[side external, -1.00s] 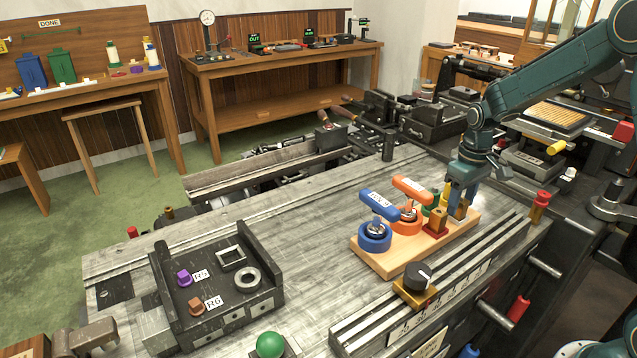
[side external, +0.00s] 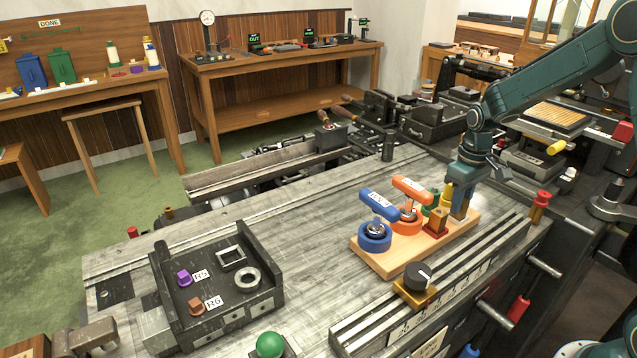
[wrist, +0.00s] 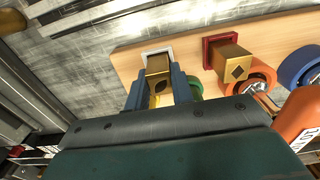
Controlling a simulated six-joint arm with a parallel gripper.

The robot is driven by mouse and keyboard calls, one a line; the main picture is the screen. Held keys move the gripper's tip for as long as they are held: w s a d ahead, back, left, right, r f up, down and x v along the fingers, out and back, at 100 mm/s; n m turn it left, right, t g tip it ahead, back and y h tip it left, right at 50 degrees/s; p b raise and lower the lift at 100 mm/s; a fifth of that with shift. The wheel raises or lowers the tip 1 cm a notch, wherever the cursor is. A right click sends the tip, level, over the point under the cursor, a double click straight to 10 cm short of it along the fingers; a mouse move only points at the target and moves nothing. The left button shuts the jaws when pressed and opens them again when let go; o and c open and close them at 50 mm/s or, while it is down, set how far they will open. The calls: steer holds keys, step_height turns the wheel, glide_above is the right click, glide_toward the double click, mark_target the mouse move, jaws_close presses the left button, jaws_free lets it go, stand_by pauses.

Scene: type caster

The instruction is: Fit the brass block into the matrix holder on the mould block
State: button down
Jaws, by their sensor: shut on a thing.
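My gripper (side external: 461,210) is low over the right end of the wooden board. In the wrist view my gripper (wrist: 160,92) has its blue fingers shut on a brass block (wrist: 159,88). That block stands at a white square base (wrist: 153,52) on the board; I cannot tell whether it still rests there. In the side view the fingers mostly hide the held block. A second brass block (side external: 436,221) stands in a red base, also in the wrist view (wrist: 232,66). A dark walled block (side external: 262,301), apparently the mould block, carries a square frame (side external: 231,258), possibly the matrix holder.
The wooden board (side external: 388,262) also bears a blue-handled tool (side external: 378,204), an orange-handled tool (side external: 411,188) and green and yellow pieces. A black knob (side external: 418,276) stands in front. A ring (side external: 247,279) lies beside the square frame. The bench between board and dark block is clear.

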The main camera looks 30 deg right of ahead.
steer(key=shift+r, duration=0.1)
step_height(320, 180, up, 20)
stand_by(0.7)
stand_by(0.5)
steer(key=w+a+f+n, duration=0.1)
steer(key=w+a+n, duration=0.4)
steer(key=w+a, duration=0.45)
steer(key=w+a+f+n, duration=0.2)
steer(key=w+a+n, duration=0.35)
steer(key=a, duration=0.75)
steer(key=a+f+n, duration=0.2)
steer(key=a+n, duration=0.1)
steer(key=a, duration=1)
steer(key=s+a+f+n, duration=0.1)
steer(key=a+f+n, duration=0.2)
steer(key=a, duration=1.1)
steer(key=shift+f+n, duration=0.3)
steer(key=shift+n, duration=0.45)
steer(key=shift+s+f, duration=0.1)
steer(key=shift+f, duration=0.15)
